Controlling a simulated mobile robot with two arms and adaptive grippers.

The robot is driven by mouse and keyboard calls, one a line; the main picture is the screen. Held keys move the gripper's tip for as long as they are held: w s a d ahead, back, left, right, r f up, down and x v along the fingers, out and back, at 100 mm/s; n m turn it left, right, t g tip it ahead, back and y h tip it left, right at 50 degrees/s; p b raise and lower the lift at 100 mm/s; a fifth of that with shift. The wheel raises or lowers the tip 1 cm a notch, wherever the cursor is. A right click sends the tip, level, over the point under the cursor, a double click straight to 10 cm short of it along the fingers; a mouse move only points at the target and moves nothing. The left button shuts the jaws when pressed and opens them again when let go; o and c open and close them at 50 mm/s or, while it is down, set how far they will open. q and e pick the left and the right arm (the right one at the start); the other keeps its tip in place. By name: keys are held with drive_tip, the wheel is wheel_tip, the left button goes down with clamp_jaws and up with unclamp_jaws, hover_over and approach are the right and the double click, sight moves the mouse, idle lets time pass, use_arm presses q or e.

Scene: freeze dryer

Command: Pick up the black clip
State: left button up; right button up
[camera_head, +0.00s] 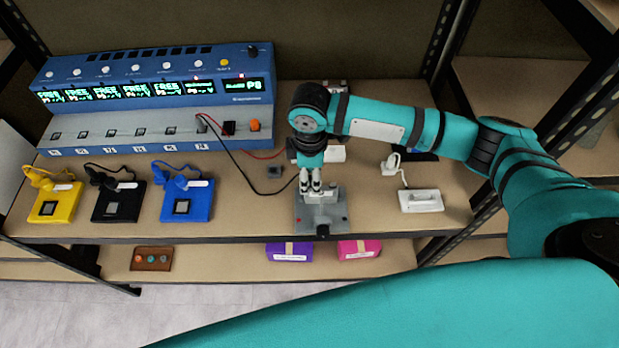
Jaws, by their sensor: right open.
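My right gripper (315,192) points down over a small grey metal stand (335,216) near the front edge of the shelf. Its fingers are open, just above or at a pale part on the stand; I cannot tell whether they touch it. A thin black lead (236,163) runs from the blue machine down to beside the gripper. Its end is hidden or too small to make out, so I cannot pick out the black clip for certain. A red lead (266,157) runs behind my right arm. My left gripper is not in view.
A blue machine (150,75) with green displays stands at the back. Yellow (45,212), black (104,212) and blue (206,201) boxes stand left. A white plug-like unit (420,201) lies right. Purple (290,257) and pink (359,254) boxes are on the lower shelf.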

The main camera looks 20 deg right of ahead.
drive_tip(key=shift+f, duration=0.6)
clamp_jaws()
drive_tip(key=shift+r, duration=0.15)
drive_tip(key=shift+r, duration=0.5)
wheel_tip(320, 180, up, 2)
drive_tip(key=shift+a+r+b, duration=0.1)
drive_tip(key=shift+b, duration=0.35)
drive_tip(key=s+a+b, duration=0.1)
drive_tip(key=s+a, duration=0.1)
drive_tip(key=s, duration=0.5)
drive_tip(key=s+a+r, duration=0.1)
drive_tip(key=s+a, duration=0.1)
drive_tip(key=s, duration=0.6)
drive_tip(key=shift+s+r+b, duration=0.25)
drive_tip(key=shift+r+b, duration=0.05)
drive_tip(key=shift+b, duration=0.1)
drive_tip(key=shift+r, duration=0.1)
